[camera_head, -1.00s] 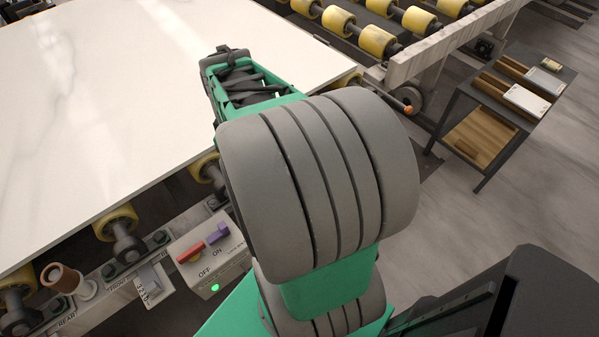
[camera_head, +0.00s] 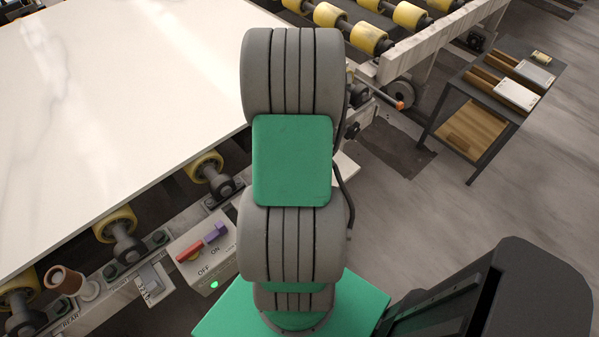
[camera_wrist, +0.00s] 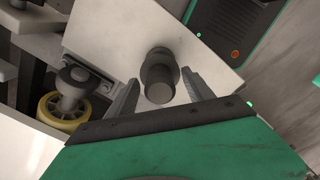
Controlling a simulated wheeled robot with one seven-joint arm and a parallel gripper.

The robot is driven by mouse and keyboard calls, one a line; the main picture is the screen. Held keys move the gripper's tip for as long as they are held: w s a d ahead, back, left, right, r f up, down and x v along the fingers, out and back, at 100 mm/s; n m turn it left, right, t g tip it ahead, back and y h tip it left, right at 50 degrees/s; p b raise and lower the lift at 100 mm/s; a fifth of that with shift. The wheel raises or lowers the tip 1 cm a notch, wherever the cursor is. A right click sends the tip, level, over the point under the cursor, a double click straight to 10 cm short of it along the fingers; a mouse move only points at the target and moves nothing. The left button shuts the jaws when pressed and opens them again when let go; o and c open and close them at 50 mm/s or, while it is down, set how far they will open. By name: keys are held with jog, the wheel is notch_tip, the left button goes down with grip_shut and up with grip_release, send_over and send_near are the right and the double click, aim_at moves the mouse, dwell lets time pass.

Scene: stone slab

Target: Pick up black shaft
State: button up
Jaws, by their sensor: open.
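The black shaft (camera_wrist: 160,88), a dark stepped cylinder, shows in the wrist view. It stands out from a pale plate (camera_wrist: 105,28) with its round end towards the camera. My gripper (camera_wrist: 160,77) is open, with one grey finger to the left of the shaft and one to the right. A gap shows on the left side; the right finger appears very close, and I cannot tell whether it touches. How deep the shaft lies between the fingers is unclear. In the head view my arm hides the gripper and the shaft.
A white stone slab (camera_head: 90,90) lies on the left over yellow rollers (camera_head: 203,166). A switch box (camera_head: 208,252) is at the slab's near edge. A dark side table (camera_head: 497,100) stands at right on open floor. A yellow wheel (camera_wrist: 62,107) shows in the wrist view.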

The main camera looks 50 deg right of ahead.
jog(key=shift+c, duration=0.4)
grip_shut()
dwell(0.9)
